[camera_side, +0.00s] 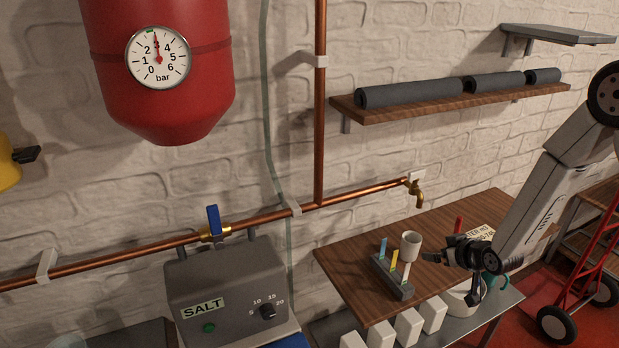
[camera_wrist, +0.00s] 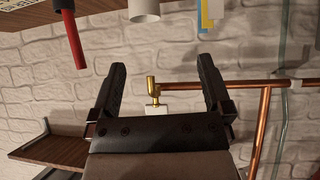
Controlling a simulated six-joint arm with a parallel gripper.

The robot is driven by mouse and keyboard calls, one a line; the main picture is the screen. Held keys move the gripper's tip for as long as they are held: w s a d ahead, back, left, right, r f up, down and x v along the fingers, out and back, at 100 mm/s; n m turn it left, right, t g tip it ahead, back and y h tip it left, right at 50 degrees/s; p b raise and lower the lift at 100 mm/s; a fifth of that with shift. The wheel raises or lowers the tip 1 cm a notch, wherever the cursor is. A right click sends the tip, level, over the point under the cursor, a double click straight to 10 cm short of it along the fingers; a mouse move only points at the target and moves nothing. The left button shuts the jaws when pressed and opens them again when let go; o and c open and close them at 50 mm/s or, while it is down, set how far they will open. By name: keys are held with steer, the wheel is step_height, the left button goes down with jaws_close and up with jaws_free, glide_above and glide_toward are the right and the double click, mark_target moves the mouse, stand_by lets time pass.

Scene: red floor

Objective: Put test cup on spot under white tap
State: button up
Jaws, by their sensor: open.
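The test cup, a small white cup (camera_side: 411,240), stands upright on the wooden table, just behind the test-strip rack. In the wrist view, part of the cup (camera_wrist: 144,10) shows at the top edge. My gripper (camera_side: 449,253) is to the right of the cup, apart from it and low over the table. In the wrist view my gripper (camera_wrist: 162,76) has its fingers spread with nothing between them. The tap (camera_side: 415,191) is brass with a white piece; it also shows in the wrist view (camera_wrist: 152,90). No marked spot is discernible under it.
A grey rack (camera_side: 392,278) holds blue, yellow and white strips near the cup. A red-handled object (camera_side: 459,225) and a white lettered item (camera_side: 482,232) are close to my gripper. A copper pipe (camera_side: 350,196) runs along the wall. The table's back left is clear.

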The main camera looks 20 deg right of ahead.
steer(key=s+a+r+g, duration=0.3)
steer(key=s+r+g, duration=0.1)
steer(key=s, duration=0.4)
steer(key=s+a+r+g+y, duration=0.1)
steer(key=s+a+r+g, duration=0.2)
steer(key=s+r, duration=0.2)
steer(key=s, duration=0.3)
steer(key=shift+s+a+n+g, duration=0.25)
steer(key=shift+n+g, duration=0.15)
stand_by(0.5)
